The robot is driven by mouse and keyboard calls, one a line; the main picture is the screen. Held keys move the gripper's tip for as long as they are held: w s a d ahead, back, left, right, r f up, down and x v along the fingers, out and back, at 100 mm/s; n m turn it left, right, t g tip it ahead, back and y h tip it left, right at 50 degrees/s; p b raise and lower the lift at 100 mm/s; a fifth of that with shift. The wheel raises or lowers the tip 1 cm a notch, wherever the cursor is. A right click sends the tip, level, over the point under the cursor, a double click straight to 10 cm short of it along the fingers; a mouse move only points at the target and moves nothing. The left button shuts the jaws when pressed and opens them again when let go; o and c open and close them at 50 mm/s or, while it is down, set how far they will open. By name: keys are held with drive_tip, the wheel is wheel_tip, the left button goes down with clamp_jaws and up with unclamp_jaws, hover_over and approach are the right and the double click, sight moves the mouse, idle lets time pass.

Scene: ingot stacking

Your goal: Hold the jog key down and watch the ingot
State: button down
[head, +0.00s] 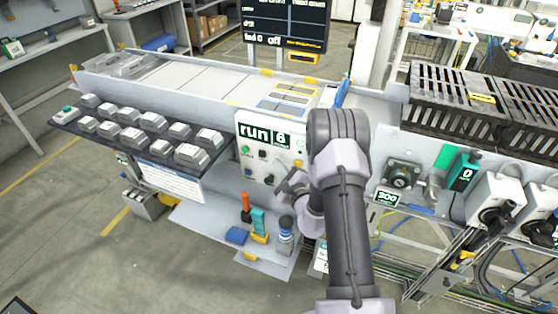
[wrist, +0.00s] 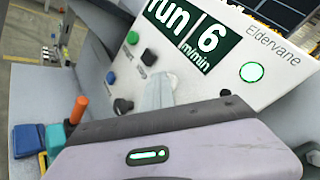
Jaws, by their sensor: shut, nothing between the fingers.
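A control panel (head: 262,150) reading "run 6" stands at the front of the conveyor. In the wrist view, the panel (wrist: 228,88) shows a green button (wrist: 132,38), a blue button (wrist: 110,77), dark knobs (wrist: 149,57) and a lit green button (wrist: 252,72). I cannot tell which is the jog key. My gripper (head: 284,186) is shut and empty; its grey fingertips (wrist: 158,88) are at the panel's lower part. Contact cannot be told, and the fingers hide part of the panel. Several grey ingots (head: 131,137) sit on a dark rack; others (head: 125,66) lie at the conveyor's far left.
The conveyor (head: 195,78) runs behind the panel, with yellow and blue markings (head: 285,98). A dark display (head: 286,22) hangs behind. A lower shelf (head: 205,222) holds small coloured items.

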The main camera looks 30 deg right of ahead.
drive_tip(key=shift+s+a, duration=0.55)
drive_tip(key=shift+a, duration=0.2)
drive_tip(key=s+a+b, duration=0.1)
drive_tip(key=a, duration=0.1)
drive_tip(key=s+a+b, duration=0.1)
drive_tip(key=s+a, duration=0.1)
idle(0.4)
